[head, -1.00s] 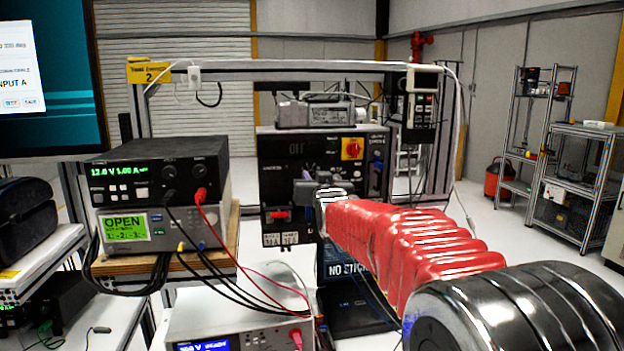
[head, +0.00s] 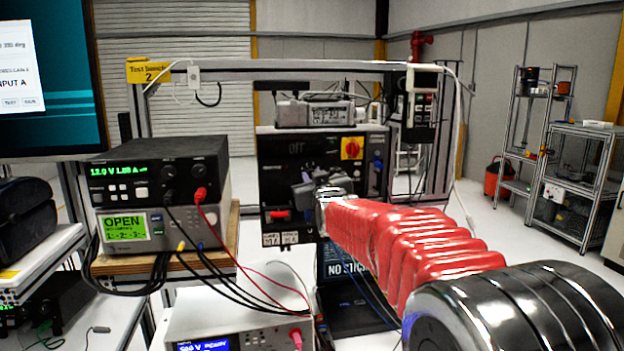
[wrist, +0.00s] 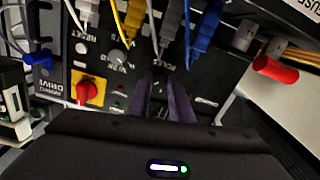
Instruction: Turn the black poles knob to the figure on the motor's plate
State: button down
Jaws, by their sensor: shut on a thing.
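My gripper (head: 308,190) is at the front of the black drive panel (head: 272,163) in the head view and looks tilted. In the wrist view, my gripper's two dark fingers (wrist: 164,80) reach the panel and are shut on the black poles knob. The knob is hidden between and behind the fingers, so its pointer and figures cannot be read.
On the panel are a red switch on a yellow plate (head: 352,148) and a grey knob (wrist: 120,58) near my fingers. Several plugged leads (wrist: 133,20) hang close by. A power supply (head: 150,170) stands at the left. A laptop (head: 345,300) is below my arm.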

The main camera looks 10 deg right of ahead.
jog(key=n, duration=1.6)
jog(key=shift+a+f+n, duration=0.15)
jog(key=shift+n, duration=0.15)
jog(key=n, duration=0.4)
jog(key=shift+f+n, duration=0.15)
jog(key=shift+n, duration=0.15)
jog(key=c, duration=2)
grip_release()
jog(key=o, duration=0.4)
jog(key=shift+r, duration=0.25)
